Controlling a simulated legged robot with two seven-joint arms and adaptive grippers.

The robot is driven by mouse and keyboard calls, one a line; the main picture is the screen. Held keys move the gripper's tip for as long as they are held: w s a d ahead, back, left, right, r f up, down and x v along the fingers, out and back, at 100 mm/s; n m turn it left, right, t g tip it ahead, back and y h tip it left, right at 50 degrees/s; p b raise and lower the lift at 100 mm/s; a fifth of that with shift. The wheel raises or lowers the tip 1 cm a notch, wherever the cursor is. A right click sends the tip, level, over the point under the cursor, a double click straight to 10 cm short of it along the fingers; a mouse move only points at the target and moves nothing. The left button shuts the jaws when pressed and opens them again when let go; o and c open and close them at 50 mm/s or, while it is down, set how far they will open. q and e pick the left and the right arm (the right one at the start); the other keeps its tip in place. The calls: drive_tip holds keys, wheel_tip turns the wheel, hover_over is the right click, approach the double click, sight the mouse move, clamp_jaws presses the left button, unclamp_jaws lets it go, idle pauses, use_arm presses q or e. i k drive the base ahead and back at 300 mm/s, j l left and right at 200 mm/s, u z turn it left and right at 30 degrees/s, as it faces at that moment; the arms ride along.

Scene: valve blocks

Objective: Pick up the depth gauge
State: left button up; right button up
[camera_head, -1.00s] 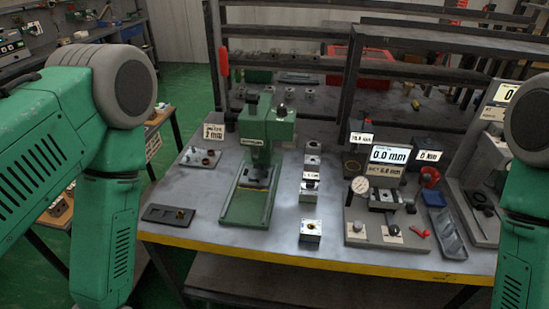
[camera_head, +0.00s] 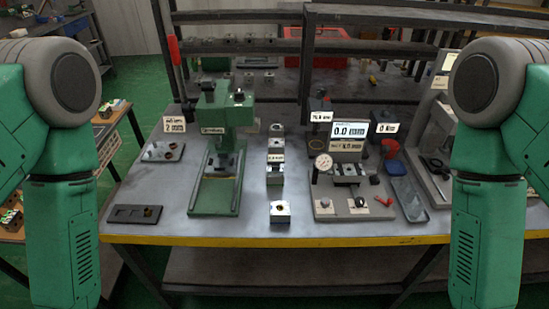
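A round white dial gauge (camera_head: 323,162) stands at the left edge of a grey measuring base (camera_head: 352,209) on the right half of the bench. A lit display reading 0.0 mm (camera_head: 349,130) stands behind that base. A dark block-like fixture (camera_head: 348,170) sits on it, with a small black item (camera_head: 360,201) and a red item (camera_head: 383,200) near its front. I cannot tell for certain which piece is the depth gauge. My two green arms hang down at the left and right edges of the view. Both grippers are out of the picture.
A green press (camera_head: 217,165) stands left of centre on the grey bench (camera_head: 262,222), which has a yellow front edge. Metal blocks (camera_head: 280,211) stand in a row beside it. A grey tray (camera_head: 409,198) lies right of the base. Dark shelf rails rise behind.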

sight(276, 160)
drive_tip(key=i+l+z, duration=0.3)
drive_tip(key=i, duration=0.4)
drive_tip(key=i+l+z, duration=0.15)
drive_tip(key=i, duration=0.25)
drive_tip(key=l, duration=0.1)
